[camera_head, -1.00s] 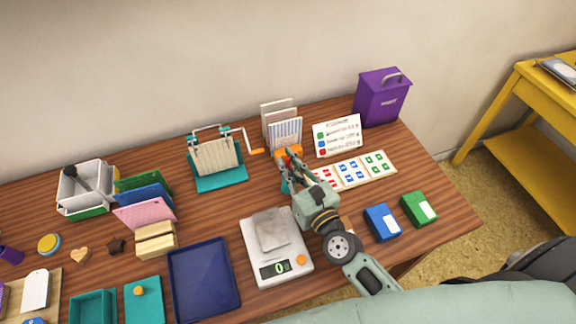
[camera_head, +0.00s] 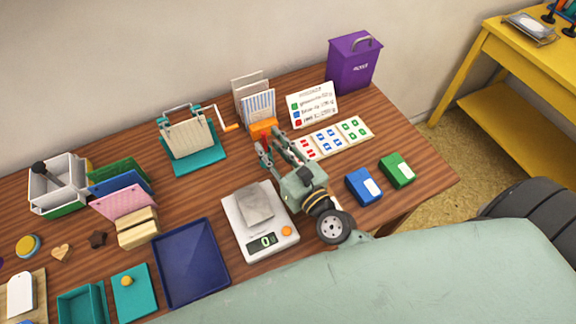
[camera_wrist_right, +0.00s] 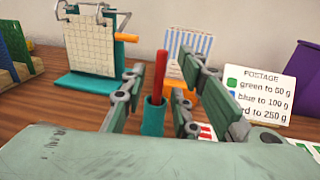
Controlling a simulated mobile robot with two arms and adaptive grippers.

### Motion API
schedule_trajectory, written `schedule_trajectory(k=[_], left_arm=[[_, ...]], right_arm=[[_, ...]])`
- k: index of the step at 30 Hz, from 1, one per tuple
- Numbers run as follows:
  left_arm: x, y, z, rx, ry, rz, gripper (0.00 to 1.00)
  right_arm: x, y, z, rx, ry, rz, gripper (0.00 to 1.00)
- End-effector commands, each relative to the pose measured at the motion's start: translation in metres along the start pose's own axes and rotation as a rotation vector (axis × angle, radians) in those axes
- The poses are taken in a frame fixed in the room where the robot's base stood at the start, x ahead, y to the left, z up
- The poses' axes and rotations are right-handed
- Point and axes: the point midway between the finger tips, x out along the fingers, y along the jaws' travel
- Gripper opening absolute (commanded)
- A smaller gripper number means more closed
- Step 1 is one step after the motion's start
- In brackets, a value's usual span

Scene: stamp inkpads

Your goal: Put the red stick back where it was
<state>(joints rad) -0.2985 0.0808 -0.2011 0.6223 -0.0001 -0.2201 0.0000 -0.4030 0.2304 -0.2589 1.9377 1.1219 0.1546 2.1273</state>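The red stick (camera_wrist_right: 160,72) stands nearly upright in a small teal cup (camera_wrist_right: 153,116) in the right wrist view. My right gripper (camera_wrist_right: 172,84) is open, with one finger to the left of the stick and cup and the other to the right. Both fingers look clear of the stick. In the head view my right gripper (camera_head: 272,142) reaches over the table by the orange letter holder, and it hides most of the cup and stick. My left gripper is not in view.
The orange holder (camera_head: 263,130) with upright cards stands just behind. A scale (camera_head: 237,222) is at the left of my right arm. A postage sign (camera_head: 313,103), stamp sheet (camera_head: 329,138), blue pad (camera_head: 363,186) and green pad (camera_head: 396,170) lie to its right.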

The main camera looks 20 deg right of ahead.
Motion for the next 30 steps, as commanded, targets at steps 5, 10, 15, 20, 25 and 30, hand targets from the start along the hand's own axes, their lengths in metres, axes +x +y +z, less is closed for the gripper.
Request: schedule_trajectory(k=[5, 10, 15, 20, 25, 30], left_arm=[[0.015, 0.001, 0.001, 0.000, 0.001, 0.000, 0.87], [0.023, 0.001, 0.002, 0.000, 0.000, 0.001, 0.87], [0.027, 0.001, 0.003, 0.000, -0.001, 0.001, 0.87], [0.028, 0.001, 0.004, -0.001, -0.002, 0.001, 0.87], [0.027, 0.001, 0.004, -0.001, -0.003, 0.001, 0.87], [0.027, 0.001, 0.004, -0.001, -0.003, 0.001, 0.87]], right_arm=[[-0.040, 0.000, -0.005, -0.002, 0.003, 0.002, 0.28], [-0.068, 0.001, -0.004, -0.001, 0.002, 0.003, 0.28], [-0.084, 0.000, -0.002, 0.000, 0.000, 0.001, 0.28], [-0.088, 0.000, 0.000, 0.001, -0.001, 0.000, 0.28], [-0.088, 0.000, 0.000, 0.001, -0.001, 0.000, 0.28], [-0.088, 0.000, 0.000, 0.001, -0.001, 0.000, 0.28]])
